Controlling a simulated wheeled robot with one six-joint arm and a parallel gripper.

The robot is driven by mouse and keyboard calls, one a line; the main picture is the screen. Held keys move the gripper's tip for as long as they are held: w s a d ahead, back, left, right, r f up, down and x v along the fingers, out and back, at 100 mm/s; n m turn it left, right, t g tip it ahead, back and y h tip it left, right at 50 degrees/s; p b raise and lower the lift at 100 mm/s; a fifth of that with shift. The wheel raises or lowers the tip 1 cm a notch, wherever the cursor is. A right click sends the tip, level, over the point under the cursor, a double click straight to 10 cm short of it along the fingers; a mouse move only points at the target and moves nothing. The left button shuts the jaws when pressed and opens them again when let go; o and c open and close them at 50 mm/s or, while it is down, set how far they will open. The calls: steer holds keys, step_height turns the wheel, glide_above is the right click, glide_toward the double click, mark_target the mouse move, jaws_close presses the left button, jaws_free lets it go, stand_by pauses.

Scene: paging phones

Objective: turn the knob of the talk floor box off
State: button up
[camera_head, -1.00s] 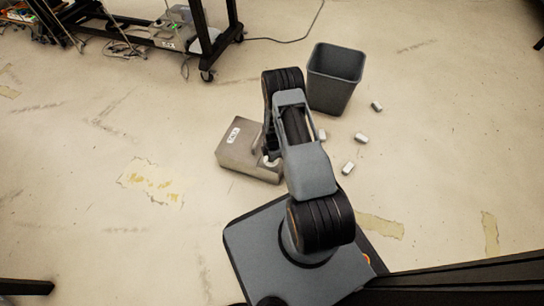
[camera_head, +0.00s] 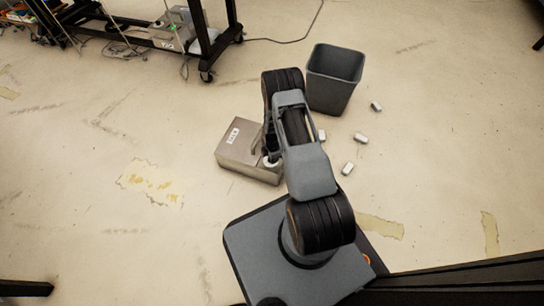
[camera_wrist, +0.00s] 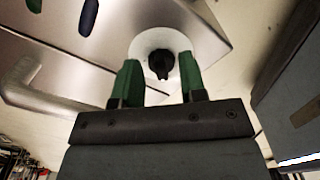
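The grey metal floor box (camera_head: 236,158) lies on the floor left of my arm in the head view, with a small white label I cannot read surely. Its brushed top (camera_wrist: 205,22) fills the upper part of the wrist view. A black knob (camera_wrist: 160,64) sits on a white round disc (camera_wrist: 143,44) there; the disc also shows in the head view (camera_head: 269,163), partly behind my arm. My gripper (camera_wrist: 159,72) is open, its two green fingers apart on either side of the knob, with visible gaps. Whether the fingertips are level with the knob is unclear.
A dark grey bin (camera_head: 334,80) stands behind and right of the box. Several small white blocks lie on the floor right of my arm. A black wheeled rack (camera_head: 205,40) with another grey box (camera_head: 172,30) and cables stands at the back left.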

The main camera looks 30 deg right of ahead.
step_height(320, 180, up, 14)
steer(key=p, duration=0.5)
steer(key=shift+p, duration=0.4)
steer(key=s+a+r+m+t+p, duration=0.1)
steer(key=a+r+m+p, duration=0.25)
steer(key=r+p, duration=1.1)
steer(key=a+r+m+t+p, duration=0.1)
steer(key=a+r+m+p, duration=0.3)
steer(key=r, duration=2.2)
steer(key=s+a+r+m+p, duration=0.1)
steer(key=s+r+m+p, duration=0.4)
steer(key=r, duration=1)
steer(key=s+a+r+m+t+p, duration=0.1)
steer(key=s+a+r+m+p, duration=0.1)
steer(key=s+r+m+p, duration=0.3)
steer(key=s+r+p, duration=0.4)
steer(key=s+r, duration=0.1)
steer(key=r, duration=0.5)
steer(key=shift+t, duration=0.3)
steer(key=shift+o, duration=0.4)
steer(key=shift+r, duration=0.1)
